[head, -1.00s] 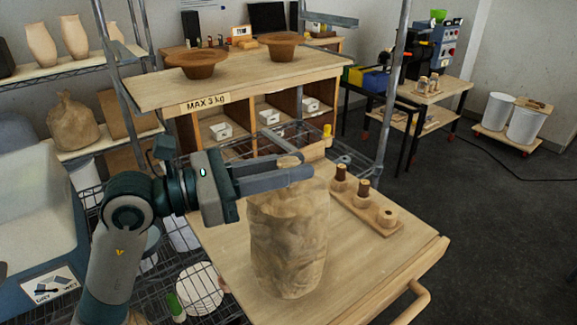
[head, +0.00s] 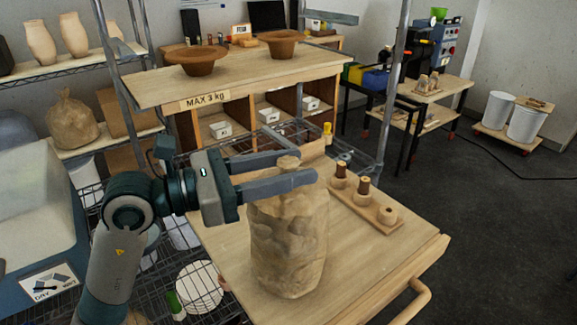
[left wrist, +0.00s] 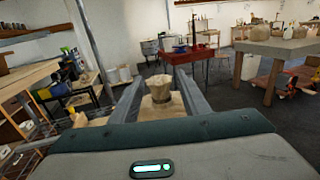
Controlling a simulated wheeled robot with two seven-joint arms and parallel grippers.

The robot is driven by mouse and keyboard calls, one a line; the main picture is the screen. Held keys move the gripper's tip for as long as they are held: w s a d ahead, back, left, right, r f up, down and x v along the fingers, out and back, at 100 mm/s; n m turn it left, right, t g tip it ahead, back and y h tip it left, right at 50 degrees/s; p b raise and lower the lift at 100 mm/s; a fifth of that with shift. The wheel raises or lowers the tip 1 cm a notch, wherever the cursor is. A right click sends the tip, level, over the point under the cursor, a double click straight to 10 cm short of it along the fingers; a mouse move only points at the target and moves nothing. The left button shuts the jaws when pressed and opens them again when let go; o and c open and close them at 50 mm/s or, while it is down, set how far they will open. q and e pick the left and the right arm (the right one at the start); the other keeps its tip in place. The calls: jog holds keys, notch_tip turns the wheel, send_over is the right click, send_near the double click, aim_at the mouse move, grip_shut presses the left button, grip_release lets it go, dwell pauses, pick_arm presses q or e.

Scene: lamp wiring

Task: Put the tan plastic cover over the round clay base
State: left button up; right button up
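The tan plastic cover (head: 289,245) stands upright as a tall, wrinkled, rounded shape on the wooden cart top (head: 215,240). Its gathered neck (head: 288,162) sticks up at the top. No round clay base shows on the cart; whatever is inside or under the cover is hidden. My left gripper (head: 306,167) is open at the top of the cover, its two fingers spread with the neck between them. In the left wrist view the neck (left wrist: 160,84) stands between the fingers with gaps on both sides. My right gripper is not in view.
A wooden block with pegs (head: 366,203) lies on the cart right of the cover. The cart has a handle (head: 412,302). A wooden shelf with two brown bowls (head: 197,60) stands behind. Metal uprights (head: 392,95) rise near the cart.

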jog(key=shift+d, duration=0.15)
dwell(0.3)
pick_arm(q)
jog(key=b+v, duration=0.5)
jog(key=v, duration=1.2)
jog(key=shift+a, duration=0.2)
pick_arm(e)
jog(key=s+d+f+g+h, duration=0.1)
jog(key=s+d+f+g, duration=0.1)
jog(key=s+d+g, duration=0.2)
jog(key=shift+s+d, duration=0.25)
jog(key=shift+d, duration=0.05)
pick_arm(q)
jog(key=shift+s, duration=0.15)
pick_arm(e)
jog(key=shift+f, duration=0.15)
